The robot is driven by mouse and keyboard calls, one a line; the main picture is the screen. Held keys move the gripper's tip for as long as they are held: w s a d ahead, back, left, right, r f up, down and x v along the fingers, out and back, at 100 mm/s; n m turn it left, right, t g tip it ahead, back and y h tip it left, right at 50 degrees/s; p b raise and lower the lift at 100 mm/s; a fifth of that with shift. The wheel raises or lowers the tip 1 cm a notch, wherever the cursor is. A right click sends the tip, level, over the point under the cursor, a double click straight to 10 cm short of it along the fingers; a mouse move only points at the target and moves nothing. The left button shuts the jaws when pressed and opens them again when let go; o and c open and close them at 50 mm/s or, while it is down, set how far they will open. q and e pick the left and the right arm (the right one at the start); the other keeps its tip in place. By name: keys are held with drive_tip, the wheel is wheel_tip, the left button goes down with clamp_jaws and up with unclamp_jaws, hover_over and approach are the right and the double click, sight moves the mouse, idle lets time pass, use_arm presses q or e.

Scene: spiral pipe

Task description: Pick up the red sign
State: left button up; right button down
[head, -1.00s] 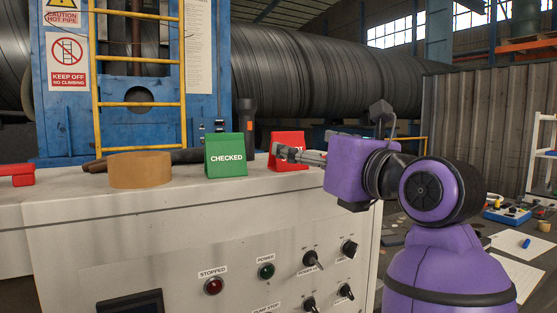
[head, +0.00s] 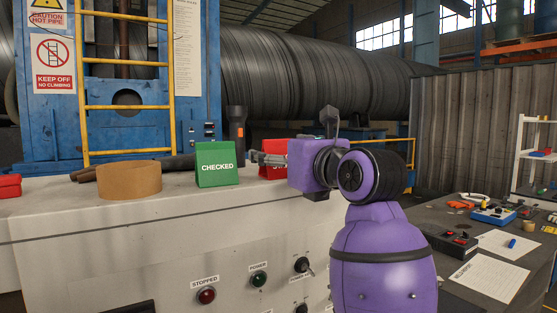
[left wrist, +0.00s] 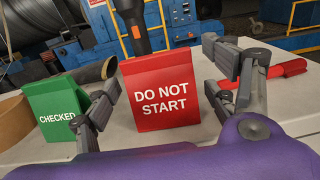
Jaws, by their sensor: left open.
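The red sign (left wrist: 158,95) reads "DO NOT START" and stands upright on the cabinet top in the left wrist view. It lies between the spread fingers of my left gripper (left wrist: 160,72), which is open; contact with the sign cannot be told. In the head view the red sign (head: 276,145) is partly hidden behind my left gripper (head: 254,157) and the purple wrist. My right gripper is in neither view.
A green "CHECKED" sign (head: 216,166) stands close to the left, with a tan tape roll (head: 129,181) farther left. A black and orange flashlight (head: 237,130) stands behind the signs. A red-handled object (left wrist: 278,77) lies right of the sign in the wrist view.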

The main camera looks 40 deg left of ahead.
use_arm(q)
drive_tip(key=c, duration=1.2)
drive_tip(key=shift+c, duration=0.2)
